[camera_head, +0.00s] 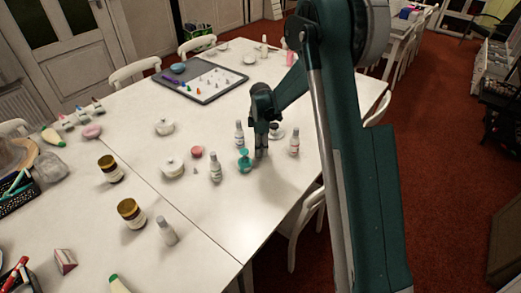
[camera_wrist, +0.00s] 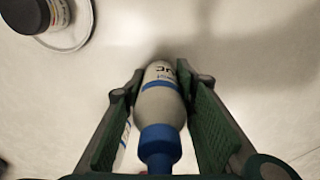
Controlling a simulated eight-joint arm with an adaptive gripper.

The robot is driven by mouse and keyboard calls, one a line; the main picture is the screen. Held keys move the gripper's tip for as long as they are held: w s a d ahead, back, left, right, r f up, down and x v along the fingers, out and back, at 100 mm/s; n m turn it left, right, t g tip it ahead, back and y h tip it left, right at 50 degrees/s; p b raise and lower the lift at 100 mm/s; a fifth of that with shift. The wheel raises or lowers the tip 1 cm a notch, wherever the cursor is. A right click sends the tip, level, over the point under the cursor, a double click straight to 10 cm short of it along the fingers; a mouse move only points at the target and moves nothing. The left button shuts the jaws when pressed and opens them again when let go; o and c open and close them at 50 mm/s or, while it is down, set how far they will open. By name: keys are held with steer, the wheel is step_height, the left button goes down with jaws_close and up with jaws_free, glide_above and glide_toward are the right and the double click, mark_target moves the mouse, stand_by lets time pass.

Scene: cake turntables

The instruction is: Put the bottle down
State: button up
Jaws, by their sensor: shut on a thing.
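A white bottle (camera_wrist: 158,105) with blue bands and a blue cap stands between the two green-padded fingers of my gripper (camera_wrist: 158,82) in the wrist view. The gripper is shut on it. In the head view my gripper (camera_head: 262,150) points down low over the white table (camera_head: 215,215), near its right side. The held bottle cannot be made out there, as the gripper covers it. Whether its base touches the table cannot be told.
White bottles (camera_head: 239,134), (camera_head: 215,168) and (camera_head: 294,144) stand around the gripper. A dark-lidded jar on a saucer (camera_wrist: 88,30) is nearby. A grey tray (camera_head: 207,83) lies behind. Bare table lies in front.

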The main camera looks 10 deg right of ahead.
steer(key=shift+f, duration=0.25)
steer(key=shift+f, duration=0.15)
steer(key=o, duration=1)
steer(key=shift+c, duration=0.2)
step_height(320, 180, up, 12)
steer(key=shift+r+p, duration=0.15)
steer(key=shift+p, duration=0.75)
